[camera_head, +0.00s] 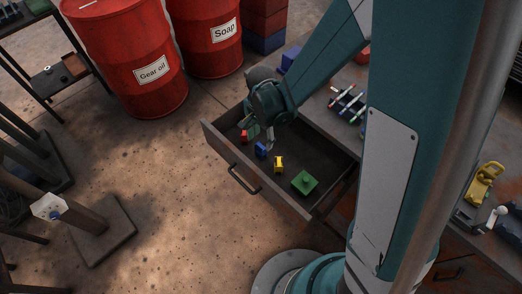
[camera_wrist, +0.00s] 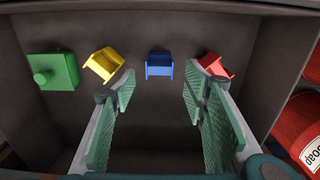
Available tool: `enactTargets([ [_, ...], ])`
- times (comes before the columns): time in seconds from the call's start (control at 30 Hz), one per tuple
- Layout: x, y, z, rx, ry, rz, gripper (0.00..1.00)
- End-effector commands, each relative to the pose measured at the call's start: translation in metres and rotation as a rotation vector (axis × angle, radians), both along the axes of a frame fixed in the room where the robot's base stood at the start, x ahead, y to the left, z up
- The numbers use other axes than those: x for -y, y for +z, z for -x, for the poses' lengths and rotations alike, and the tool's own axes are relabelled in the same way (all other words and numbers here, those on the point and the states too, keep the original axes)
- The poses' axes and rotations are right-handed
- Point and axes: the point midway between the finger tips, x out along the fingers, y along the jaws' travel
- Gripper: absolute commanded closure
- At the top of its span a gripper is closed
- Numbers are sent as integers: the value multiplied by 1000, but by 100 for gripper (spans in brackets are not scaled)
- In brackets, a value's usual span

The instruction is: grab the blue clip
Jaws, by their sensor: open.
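The blue clip (camera_wrist: 159,65) lies on the drawer floor, in the wrist view straight ahead between my open fingers and beyond their tips. It also shows in the head view (camera_head: 261,150), just below my gripper. My gripper (camera_wrist: 158,90) is open and empty, reaching down into the open drawer (camera_head: 222,146). A yellow clip (camera_wrist: 103,63) lies to the left of the blue one. A red clip (camera_wrist: 215,65) lies to the right, partly hidden behind my right finger. No finger visibly touches the blue clip.
A green block with a knob (camera_wrist: 55,70) sits at the drawer's left in the wrist view. The drawer walls surround the clips closely. Red drums (camera_head: 125,55) stand on the floor beyond. A workbench with tools (camera_head: 348,102) is at the right.

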Motion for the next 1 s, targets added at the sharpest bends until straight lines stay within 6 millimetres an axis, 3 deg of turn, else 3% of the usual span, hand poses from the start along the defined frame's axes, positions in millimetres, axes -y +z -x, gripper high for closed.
enactTargets([
  [0.5,-1,-46,2,0,0,0,55],
  [1.0,-1,-51,3,0,0,0,55],
])
